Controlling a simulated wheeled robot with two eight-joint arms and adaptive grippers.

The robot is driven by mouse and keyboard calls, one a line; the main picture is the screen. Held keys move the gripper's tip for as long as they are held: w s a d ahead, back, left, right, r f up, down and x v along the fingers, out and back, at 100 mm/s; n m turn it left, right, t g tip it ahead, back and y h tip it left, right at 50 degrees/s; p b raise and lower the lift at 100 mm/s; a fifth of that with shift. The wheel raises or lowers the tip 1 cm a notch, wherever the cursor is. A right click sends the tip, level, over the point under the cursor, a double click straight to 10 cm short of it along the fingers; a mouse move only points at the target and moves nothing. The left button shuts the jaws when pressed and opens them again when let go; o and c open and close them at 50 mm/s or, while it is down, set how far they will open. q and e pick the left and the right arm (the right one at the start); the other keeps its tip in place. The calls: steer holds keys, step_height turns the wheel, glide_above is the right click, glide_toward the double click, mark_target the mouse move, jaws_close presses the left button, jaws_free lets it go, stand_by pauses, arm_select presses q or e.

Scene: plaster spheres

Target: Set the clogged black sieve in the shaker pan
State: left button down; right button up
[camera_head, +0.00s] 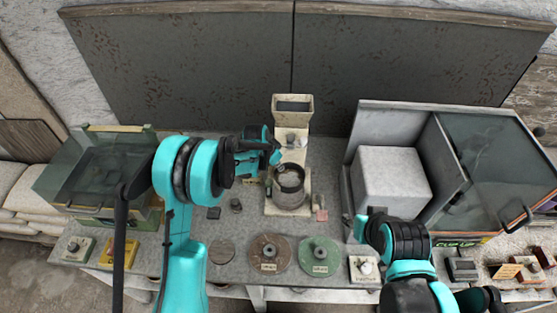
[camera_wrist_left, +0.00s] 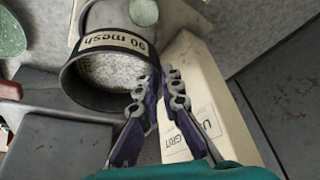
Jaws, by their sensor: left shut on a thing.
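The black sieve (camera_head: 290,173) is a dark ring with a pale speckled mesh. The shaker pan (camera_head: 290,198) is a grey metal cylinder on the pale shaker stand, directly below the sieve. I cannot tell whether the sieve touches the pan.
A pale hopper (camera_head: 292,106) stands behind the pan. A glass-fronted cabinet with a white block (camera_head: 392,178) is on the right, a glass-lidded box (camera_head: 95,180) on the left. Brown (camera_head: 269,254) and green (camera_head: 319,256) discs lie in front on the grey bench.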

mark_target(277, 174)
arm_select(q)
steer(key=shift+s+r, duration=0.1)
steer(key=shift+s, duration=0.05)
steer(key=shift+f+b, duration=0.2)
steer(key=shift+b, duration=0.25)
step_height(277, 174, down, 5)
steer(key=b, duration=0.4)
steer(key=shift+f+b, duration=0.15)
steer(key=shift+b, duration=0.15)
steer(key=shift+b, duration=0.45)
stand_by(0.8)
steer(key=shift+f+b, duration=1.15)
steer(key=shift+f, duration=0.15)
stand_by(0.4)
steer(key=c, duration=1.6)
jaws_free()
steer(key=shift+c, duration=0.2)
